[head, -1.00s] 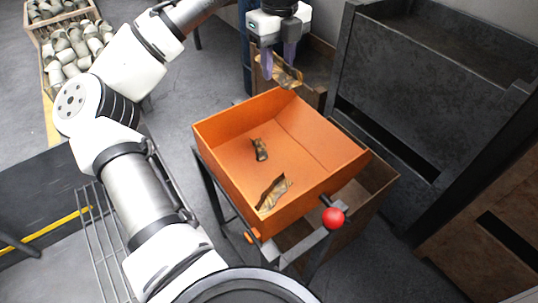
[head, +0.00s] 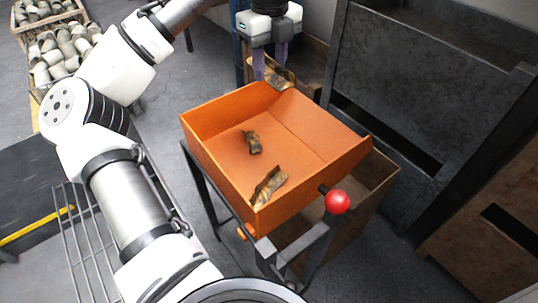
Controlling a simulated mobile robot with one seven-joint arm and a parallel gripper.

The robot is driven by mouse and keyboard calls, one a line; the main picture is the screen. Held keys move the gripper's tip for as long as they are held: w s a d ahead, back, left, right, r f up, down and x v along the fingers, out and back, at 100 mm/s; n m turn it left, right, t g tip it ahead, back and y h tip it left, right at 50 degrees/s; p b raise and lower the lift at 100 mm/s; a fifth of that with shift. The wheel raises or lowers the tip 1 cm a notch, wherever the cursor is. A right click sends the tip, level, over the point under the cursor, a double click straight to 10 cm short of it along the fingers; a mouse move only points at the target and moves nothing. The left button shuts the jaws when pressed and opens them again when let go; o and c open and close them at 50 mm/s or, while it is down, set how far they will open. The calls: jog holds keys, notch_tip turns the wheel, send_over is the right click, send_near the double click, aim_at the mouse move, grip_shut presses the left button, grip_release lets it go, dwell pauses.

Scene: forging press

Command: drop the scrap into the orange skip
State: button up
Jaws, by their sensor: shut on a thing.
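The orange skip (head: 300,122) is an open tray on a dark stand in the middle of the head view. Two crumpled brown scrap pieces lie in it, one near its middle (head: 252,143) and one near its front wall (head: 268,186). My gripper (head: 270,68) is above the far edge of the skip, fingers pointing down. It is shut on a bent, brownish piece of scrap (head: 282,76). The held scrap appears just over or behind the far rim; its exact height above the rim I cannot tell.
A red ball knob (head: 337,201) sticks out at the skip's front right corner. A rusty bin (head: 372,185) stands beneath and right of the skip. A large dark metal cabinet (head: 425,85) stands at the right. Crates of grey cylindrical parts (head: 58,48) are at the upper left.

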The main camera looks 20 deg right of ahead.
jog(key=o, duration=1.1)
notch_tip(320, 180, up, 14)
jog(key=shift+f+p, duration=0.1)
jog(key=shift+p, duration=0.75)
